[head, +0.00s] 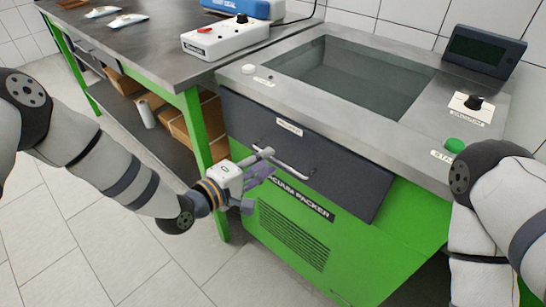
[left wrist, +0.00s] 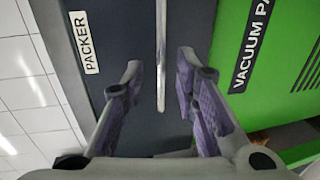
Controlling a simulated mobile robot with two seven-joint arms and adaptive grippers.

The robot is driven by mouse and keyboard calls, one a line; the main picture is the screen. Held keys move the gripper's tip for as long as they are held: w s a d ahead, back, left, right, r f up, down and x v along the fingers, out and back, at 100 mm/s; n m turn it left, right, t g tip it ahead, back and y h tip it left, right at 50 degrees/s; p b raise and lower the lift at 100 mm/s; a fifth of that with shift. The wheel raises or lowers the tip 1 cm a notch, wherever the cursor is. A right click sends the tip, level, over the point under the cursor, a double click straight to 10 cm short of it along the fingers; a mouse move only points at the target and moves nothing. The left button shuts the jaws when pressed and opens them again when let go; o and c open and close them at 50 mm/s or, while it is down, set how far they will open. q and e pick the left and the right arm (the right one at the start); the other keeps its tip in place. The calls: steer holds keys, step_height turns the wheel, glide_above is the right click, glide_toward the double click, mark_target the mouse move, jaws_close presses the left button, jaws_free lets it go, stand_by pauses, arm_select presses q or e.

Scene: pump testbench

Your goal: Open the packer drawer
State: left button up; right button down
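The packer drawer (head: 340,175) has a dark grey front on the green vacuum packer, with a small label near its top edge. I cannot tell whether it stands slightly out. Its metal bar handle (head: 294,170) is partly hidden by my left gripper (head: 268,163). In the left wrist view, the handle (left wrist: 161,50) runs between the two spread fingers of my left gripper (left wrist: 160,75), with a gap on each side. The dark drawer front (left wrist: 115,35) with its PACKER label lies behind it. My right gripper is out of view; only my right arm shows at the right.
The packer's steel top (head: 310,100) has a sunken chamber, a dark screen (head: 482,50), a black knob and a green button (head: 455,145). A workbench (head: 140,40) with a white control box (head: 225,38) adjoins at the left. Tiled floor (head: 150,260) is free in front.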

mark_target(272, 157)
arm_select(q)
steer(key=x, duration=0.3)
steer(key=shift+w+d+f, duration=0.1)
steer(key=shift+w+d, duration=0.05)
steer(key=shift+w, duration=0.05)
jaws_close()
steer(key=shift+s, duration=0.1)
